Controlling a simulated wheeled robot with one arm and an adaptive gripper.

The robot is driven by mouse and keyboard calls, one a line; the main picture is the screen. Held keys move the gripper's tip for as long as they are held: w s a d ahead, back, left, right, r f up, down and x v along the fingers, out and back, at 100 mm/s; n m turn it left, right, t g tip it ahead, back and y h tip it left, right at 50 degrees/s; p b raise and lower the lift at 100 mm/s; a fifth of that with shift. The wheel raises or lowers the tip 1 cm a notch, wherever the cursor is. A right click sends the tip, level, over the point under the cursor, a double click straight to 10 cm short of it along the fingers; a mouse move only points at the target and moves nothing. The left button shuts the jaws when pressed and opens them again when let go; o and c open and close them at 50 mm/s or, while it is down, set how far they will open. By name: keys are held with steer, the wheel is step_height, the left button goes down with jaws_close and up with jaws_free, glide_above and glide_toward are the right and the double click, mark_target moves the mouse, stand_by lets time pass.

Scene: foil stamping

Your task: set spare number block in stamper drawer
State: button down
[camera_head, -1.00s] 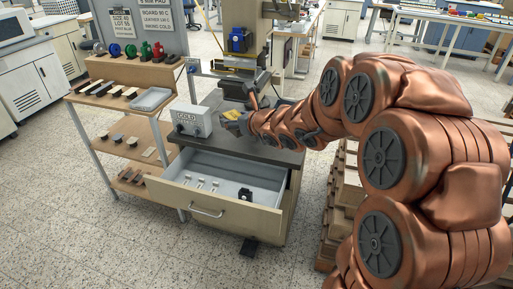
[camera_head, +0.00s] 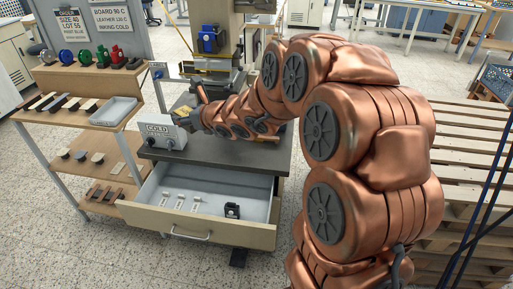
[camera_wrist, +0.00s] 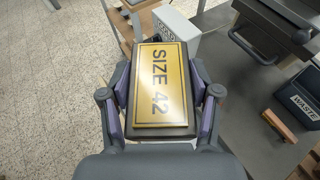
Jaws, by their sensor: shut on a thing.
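My gripper (camera_wrist: 158,108) is shut on a dark block with a gold face reading "SIZE 42" (camera_wrist: 162,85), its fingers on both sides of it. The drawer (camera_head: 207,228) is pulled open below the bench top, to the front of my gripper. Several small pale pieces (camera_head: 180,200) lie in its left and middle part, and a small black block (camera_head: 232,210) sits at the right. The stamper (camera_head: 215,72) stands behind.
A shelf rack (camera_head: 75,110) with stamps, bars and a grey tray (camera_head: 112,112) stands left of the bench. In the wrist view a dark bin marked "WASTE" (camera_wrist: 299,104) and a brown bar (camera_wrist: 279,125) are at the right. Wooden pallets (camera_head: 470,150) lie at the right.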

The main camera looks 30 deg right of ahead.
steer(key=s+d+f+m+h+b, duration=0.1)
steer(key=s+d+f+b, duration=0.3)
steer(key=d+f+b, duration=0.55)
steer(key=m+h+b, duration=0.1)
steer(key=h+b, duration=0.1)
steer(key=b, duration=0.8)
glide_toward(261, 155)
steer(key=s+a+r, duration=0.4)
steer(key=s+a, duration=0.1)
steer(key=shift+t, duration=0.4)
steer(key=w+d+p, duration=0.1)
steer(key=w, duration=0.3)
steer(key=w+d+f+p, duration=0.1)
steer(key=w+d, duration=0.1)
steer(key=w, duration=0.3)
steer(key=w+d+p, duration=0.1)
steer(key=w, duration=0.4)
steer(key=shift+w+d+f, duration=0.1)
steer(key=shift+d+f, duration=0.2)
steer(key=shift+f, duration=1.75)
steer(key=shift+f+b, duration=0.2)
steer(key=shift+b, duration=0.15)
steer(key=shift+c, duration=1.2)
jaws_free()
